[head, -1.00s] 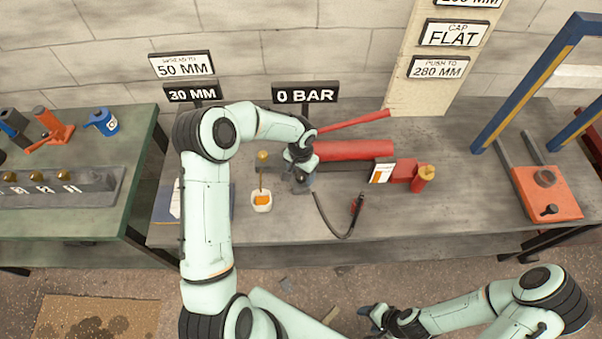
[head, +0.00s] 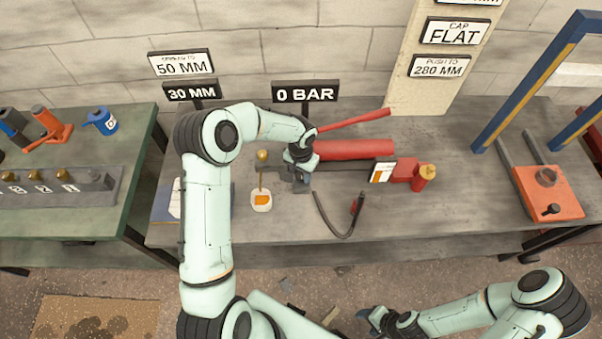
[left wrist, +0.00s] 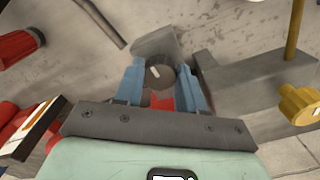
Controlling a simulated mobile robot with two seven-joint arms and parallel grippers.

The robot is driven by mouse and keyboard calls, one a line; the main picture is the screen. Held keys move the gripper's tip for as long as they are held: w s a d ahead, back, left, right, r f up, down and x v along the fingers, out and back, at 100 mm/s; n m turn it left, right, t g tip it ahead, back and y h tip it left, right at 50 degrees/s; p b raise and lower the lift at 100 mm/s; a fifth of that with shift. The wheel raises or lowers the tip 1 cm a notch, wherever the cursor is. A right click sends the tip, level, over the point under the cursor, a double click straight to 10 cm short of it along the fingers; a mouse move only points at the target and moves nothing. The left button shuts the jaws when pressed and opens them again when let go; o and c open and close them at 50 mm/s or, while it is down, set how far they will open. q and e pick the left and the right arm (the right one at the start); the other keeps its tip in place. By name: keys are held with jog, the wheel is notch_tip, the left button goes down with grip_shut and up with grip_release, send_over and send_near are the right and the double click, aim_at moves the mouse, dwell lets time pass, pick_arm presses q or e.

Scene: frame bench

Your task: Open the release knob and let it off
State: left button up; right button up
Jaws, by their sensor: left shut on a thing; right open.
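The release knob (left wrist: 159,74) is a dark round knob with a pale mark. It sits between the two blue fingers of my left gripper (left wrist: 160,88) in the left wrist view, and the fingers are shut on it. In the head view my left gripper (head: 299,178) is at the left end of the red hand pump (head: 352,150), and hides the knob. The pump has a red lever (head: 352,123) raised to the right. My right gripper (head: 380,318) is open and empty, low in front of the bench.
A sign behind the pump (head: 305,93) reads 0 BAR. A black hose (head: 325,215) lies in front of the pump. A blue and yellow press frame (head: 530,80) stands at the right. The bench front is mostly clear.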

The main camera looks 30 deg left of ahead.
pick_arm(q)
jog(key=n+b, duration=0.2)
jog(key=n, duration=0.1)
jog(key=shift+f, duration=0.15)
jog(key=shift+d+n+b, duration=0.1)
jog(key=shift+n+b, duration=0.45)
jog(key=shift+n, duration=0.45)
jog(key=n+b, duration=0.1)
jog(key=n, duration=0.1)
jog(key=shift+n, duration=0.4)
jog(key=n, duration=0.3)
jog(key=shift+b, duration=0.35)
jog(key=shift+w+n, duration=0.1)
jog(key=shift+n, duration=1.9)
pick_arm(e)
jog(key=s+f, duration=0.4)
jog(key=f, duration=0.2)
jog(key=shift+s+f, duration=0.25)
jog(key=shift+f, duration=0.1)
pick_arm(q)
jog(key=o, duration=1.1)
jog(key=shift+c, duration=0.2)
jog(key=shift+r, duration=0.2)
